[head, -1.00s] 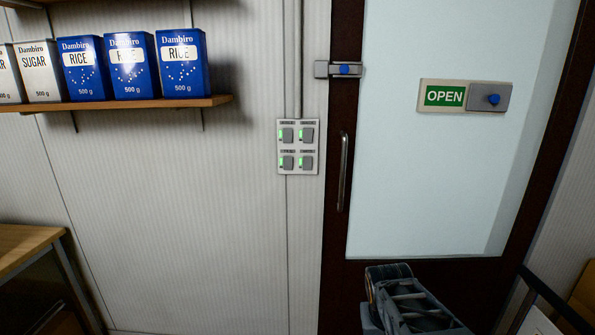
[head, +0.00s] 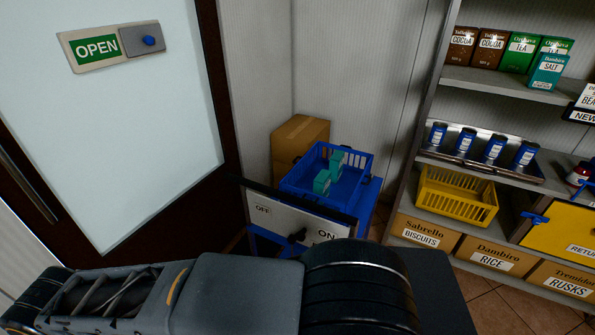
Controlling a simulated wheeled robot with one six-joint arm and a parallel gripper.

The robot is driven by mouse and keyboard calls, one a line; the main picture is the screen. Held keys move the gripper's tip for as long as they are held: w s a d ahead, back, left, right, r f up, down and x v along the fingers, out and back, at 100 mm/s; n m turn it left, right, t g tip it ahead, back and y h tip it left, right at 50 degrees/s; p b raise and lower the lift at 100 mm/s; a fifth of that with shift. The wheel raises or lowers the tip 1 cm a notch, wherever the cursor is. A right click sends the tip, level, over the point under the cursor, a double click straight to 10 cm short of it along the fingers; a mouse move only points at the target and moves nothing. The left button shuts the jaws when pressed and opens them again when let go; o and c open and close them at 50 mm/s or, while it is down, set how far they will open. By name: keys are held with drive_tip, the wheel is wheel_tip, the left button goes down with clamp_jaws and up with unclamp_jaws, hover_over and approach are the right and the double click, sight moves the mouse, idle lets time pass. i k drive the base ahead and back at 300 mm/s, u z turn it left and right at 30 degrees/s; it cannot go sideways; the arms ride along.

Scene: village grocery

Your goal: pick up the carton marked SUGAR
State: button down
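No carton marked SUGAR shows in the head view now. The cartons I can read are two brown COCOA cartons (head: 476,48), a green TEA carton (head: 520,52) with another green one beside it, and a teal SALT carton (head: 548,70), all on the upper shelf at the right. My arm stretches across the bottom of the view. Its gripper fingers do not show, so I cannot see whether they hold anything.
A blue crate (head: 300,184) with teal cartons stands behind a white panel (head: 290,222) marked OFF and ON. A brown box (head: 297,135) is behind it. The door (head: 110,130) is at left.

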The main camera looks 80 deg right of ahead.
sight(322, 183)
drive_tip(key=u, duration=0.85)
drive_tip(key=k, duration=2.75)
drive_tip(key=z, duration=2.05)
drive_tip(key=i, duration=0.55)
